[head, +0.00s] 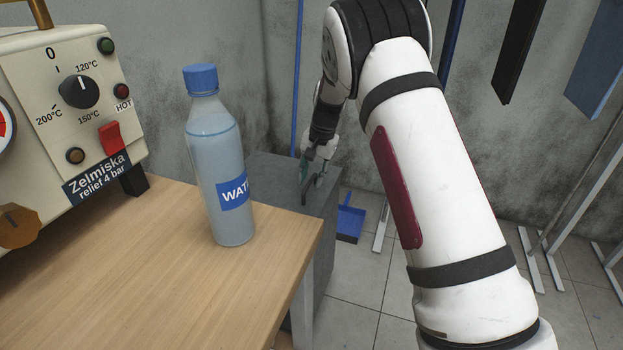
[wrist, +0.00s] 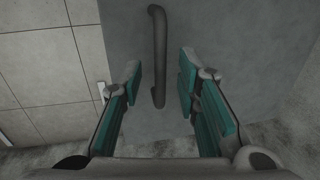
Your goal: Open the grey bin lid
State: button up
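The grey bin (head: 325,225) stands on the floor beyond the wooden table, with its flat grey lid (head: 270,166) down. A dark bar handle (wrist: 160,55) runs along the lid in the wrist view. My gripper (head: 314,172) is over the handle's side of the lid. In the wrist view my gripper (wrist: 160,83) is open, with teal-padded fingers on either side of the handle's near end. Neither finger visibly touches the handle. The head view shows the gripper small, and my arm hides part of the surroundings.
A water bottle (head: 222,165) stands upright on the wooden table (head: 140,270), near its far right edge. A beige control box (head: 70,95) stands at the table's left. A blue dustpan (head: 349,222) is on the floor beside the bin. Walls stand close behind.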

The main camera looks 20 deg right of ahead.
jog(key=shift+c, duration=0.6)
grip_shut()
jog(key=shift+r, duration=0.1)
